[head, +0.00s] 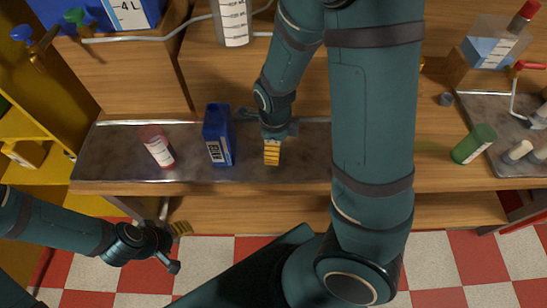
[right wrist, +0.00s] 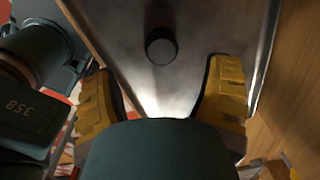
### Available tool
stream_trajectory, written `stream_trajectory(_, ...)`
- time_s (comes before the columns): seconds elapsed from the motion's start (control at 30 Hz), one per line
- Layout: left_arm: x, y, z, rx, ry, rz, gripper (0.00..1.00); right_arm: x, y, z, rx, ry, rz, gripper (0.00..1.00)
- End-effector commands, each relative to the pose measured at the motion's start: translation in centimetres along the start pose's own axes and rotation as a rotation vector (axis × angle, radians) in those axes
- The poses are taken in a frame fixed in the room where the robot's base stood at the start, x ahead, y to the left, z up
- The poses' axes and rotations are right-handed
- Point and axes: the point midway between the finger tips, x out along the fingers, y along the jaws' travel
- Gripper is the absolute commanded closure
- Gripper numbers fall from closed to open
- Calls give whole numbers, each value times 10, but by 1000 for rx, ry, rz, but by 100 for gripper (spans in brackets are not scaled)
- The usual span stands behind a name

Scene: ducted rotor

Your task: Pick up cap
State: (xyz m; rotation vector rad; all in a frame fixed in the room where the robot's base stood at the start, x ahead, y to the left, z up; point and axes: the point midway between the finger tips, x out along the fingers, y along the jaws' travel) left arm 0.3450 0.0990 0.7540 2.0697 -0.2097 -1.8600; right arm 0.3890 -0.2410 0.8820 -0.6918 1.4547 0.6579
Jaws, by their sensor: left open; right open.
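A small dark round cap (right wrist: 161,46) stands on a grey mat in the right wrist view. It lies beyond and between my right gripper's yellow fingers (right wrist: 165,100), which are spread and apart from it. In the head view my right gripper (head: 272,153) is over the grey mat (head: 105,165), right of the blue bottle; I cannot make out this cap there. My left gripper (head: 178,246) is open and empty at lower left, in front of the bench edge.
A blue bottle (head: 218,135) and a pink-white bottle (head: 157,147) stand on the mat. A small grey cap-like piece (head: 446,98) and a green bottle (head: 474,144) are at the right. A red-and-white tiled floor (head: 230,262) shows below the bench.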

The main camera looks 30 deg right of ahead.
Motion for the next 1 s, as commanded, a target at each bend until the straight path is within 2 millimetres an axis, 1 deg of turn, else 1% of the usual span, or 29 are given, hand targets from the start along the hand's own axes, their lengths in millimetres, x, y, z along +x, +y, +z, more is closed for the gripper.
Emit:
stream_trajectory(0.03,2,-1,0,1,0,0,33,5,0,0,1,1,1,23)
stream_trajectory(0.17,5,-2,0,1,0,0,33,11,0,0,1,0,0,23)
stream_trajectory(0.4,22,-8,-2,3,8,0,33,46,-2,4,1,1,2,23)
stream_trajectory(0.5,25,-9,-2,3,10,0,33,55,-2,4,0,1,1,23)
stream_trajectory(0.6,26,-10,-3,3,11,0,33,59,-2,5,1,0,0,23)
stream_trajectory(0.83,26,-9,-3,3,12,0,33,58,-2,5,0,-1,0,22)
stream_trajectory(0.9,26,-9,-3,3,12,0,33,58,-2,5,0,-1,0,44)
stream_trajectory(0.97,26,-9,-3,3,12,0,33,58,-2,5,0,-1,0,60)
stream_trajectory(1.0,26,-9,-3,3,12,0,33,58,-2,5,0,-1,0,71)
